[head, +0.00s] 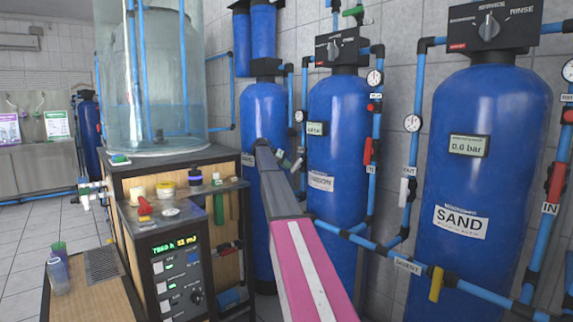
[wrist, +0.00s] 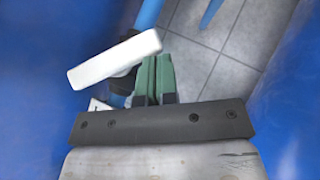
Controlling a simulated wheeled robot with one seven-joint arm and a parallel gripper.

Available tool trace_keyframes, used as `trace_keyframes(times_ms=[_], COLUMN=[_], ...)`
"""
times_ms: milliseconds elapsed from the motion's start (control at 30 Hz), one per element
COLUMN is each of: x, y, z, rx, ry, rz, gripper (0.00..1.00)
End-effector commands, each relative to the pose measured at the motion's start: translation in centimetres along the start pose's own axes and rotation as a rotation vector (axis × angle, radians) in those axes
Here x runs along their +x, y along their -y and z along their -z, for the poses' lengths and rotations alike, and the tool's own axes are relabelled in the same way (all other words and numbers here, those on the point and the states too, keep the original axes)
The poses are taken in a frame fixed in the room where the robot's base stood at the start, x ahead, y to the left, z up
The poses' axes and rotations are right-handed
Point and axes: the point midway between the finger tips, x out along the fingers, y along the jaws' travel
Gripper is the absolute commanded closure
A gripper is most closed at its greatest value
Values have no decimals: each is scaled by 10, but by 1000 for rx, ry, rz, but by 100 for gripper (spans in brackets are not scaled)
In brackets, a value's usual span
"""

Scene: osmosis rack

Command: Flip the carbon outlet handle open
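The carbon tank (head: 340,130) is a blue cylinder with a CARBON label, behind my arm in the head view. Its outlet handle, a white bar (wrist: 115,60), lies slanted across the blue pipe in the wrist view, with a dark valve body partly showing beneath it. The small white handle (head: 298,165) also shows beside my gripper in the head view. My gripper (wrist: 156,60) has two green fingers side by side with no clear gap, and nothing shows between them. The handle is just left of the fingertips; I cannot tell whether they touch. In the head view my gripper (head: 283,157) is small and partly hidden.
Another blue tank (head: 262,115) stands close on the left, and the sand tank (head: 480,150) is at right. Blue pipes and a red inlet handle (head: 368,151) stand beside the carbon tank. A control cabinet (head: 180,275) is at lower left. Tiled floor (wrist: 220,35) shows between tanks.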

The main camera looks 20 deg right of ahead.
Motion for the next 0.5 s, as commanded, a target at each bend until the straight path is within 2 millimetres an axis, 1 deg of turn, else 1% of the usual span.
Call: trace_keyframes(times_ms=[233,500], x=[10,20], y=[5,5], z=[-10,-20], rx=[-2,-1], ry=[0,0], rz=[-1,-1], gripper=[100,100])
